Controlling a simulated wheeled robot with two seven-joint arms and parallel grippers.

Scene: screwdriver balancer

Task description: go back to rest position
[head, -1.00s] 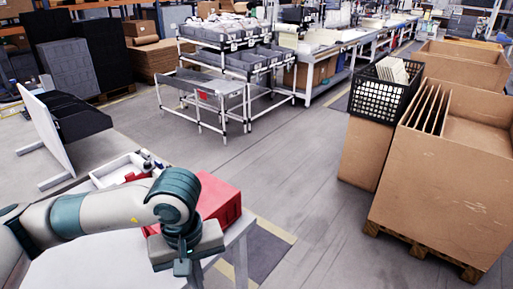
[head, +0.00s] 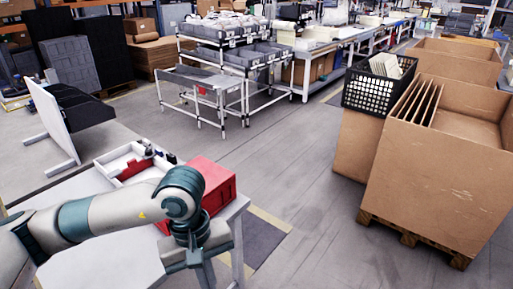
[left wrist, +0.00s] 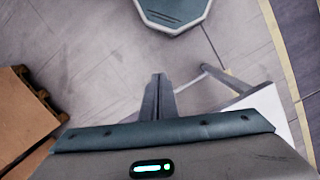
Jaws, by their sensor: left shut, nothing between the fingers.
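My left arm comes in from the left in the head view, above a white table (head: 110,262). Its gripper (head: 204,277) points down at the bottom edge of the picture, beside the table's right edge, and its tips are cut off there. In the left wrist view the two fingers of the left gripper (left wrist: 158,82) are together with nothing between them, over grey floor. My right gripper is in neither view.
A red box (head: 212,182) and a white tray (head: 112,160) with red and dark items stand on the table behind my arm. A pallet carton (head: 430,185) and a black crate (head: 370,92) stand right. The middle floor is clear.

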